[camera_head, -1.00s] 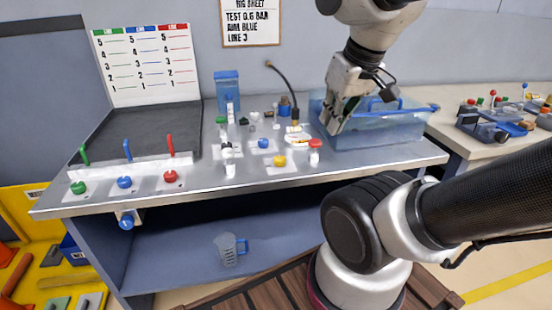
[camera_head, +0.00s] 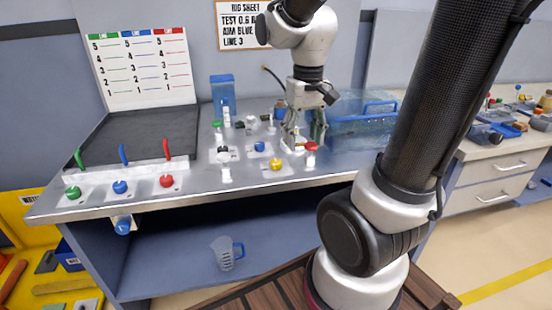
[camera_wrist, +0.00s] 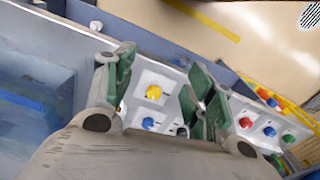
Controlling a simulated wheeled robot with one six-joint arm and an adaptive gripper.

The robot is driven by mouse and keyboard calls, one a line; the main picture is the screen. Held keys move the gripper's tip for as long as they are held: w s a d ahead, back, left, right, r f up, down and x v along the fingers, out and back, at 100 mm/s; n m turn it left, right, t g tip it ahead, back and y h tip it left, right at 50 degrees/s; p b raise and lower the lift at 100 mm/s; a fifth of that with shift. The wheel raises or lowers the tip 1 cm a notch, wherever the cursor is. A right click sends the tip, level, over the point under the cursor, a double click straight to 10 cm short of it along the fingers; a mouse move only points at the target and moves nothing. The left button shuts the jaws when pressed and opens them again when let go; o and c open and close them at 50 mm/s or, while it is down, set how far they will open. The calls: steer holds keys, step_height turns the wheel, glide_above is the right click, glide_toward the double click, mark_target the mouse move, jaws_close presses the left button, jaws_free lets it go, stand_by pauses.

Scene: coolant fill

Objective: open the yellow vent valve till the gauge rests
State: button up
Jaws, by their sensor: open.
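The yellow vent valve (camera_head: 276,164) is a round knob on a pale square plate at the front of the metal bench. It also shows in the wrist view (camera_wrist: 153,92), between my two spread fingers. My gripper (camera_head: 303,143) is open and empty, pointing down a little behind and to the right of the yellow knob, apart from it. In the wrist view my gripper (camera_wrist: 160,65) has its green-grey fingers wide apart. I cannot make out a gauge or its needle for certain; my gripper hides part of the fittings there.
A red knob (camera_head: 311,148) stands close to the right of my fingers, and a blue knob (camera_head: 259,146) to the left. A clear blue tank (camera_head: 365,128) is at the right. Green, blue and red levers (camera_head: 123,154) line the left. A measuring jug (camera_head: 226,253) sits on the shelf below.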

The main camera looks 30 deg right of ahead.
steer(key=w+f+m+g, duration=0.1)
steer(key=w+f+m, duration=0.45)
steer(key=w, duration=0.25)
steer(key=m, duration=0.5)
glide_above(276, 161)
steer(key=shift+s+t, duration=0.15)
steer(key=shift+t, duration=0.15)
steer(key=shift+f+m, duration=0.1)
steer(key=shift+m, duration=0.75)
steer(key=shift+f, duration=0.3)
step_height(276, 161, down, 7)
steer(key=shift+f, duration=0.1)
steer(key=c, duration=1.1)
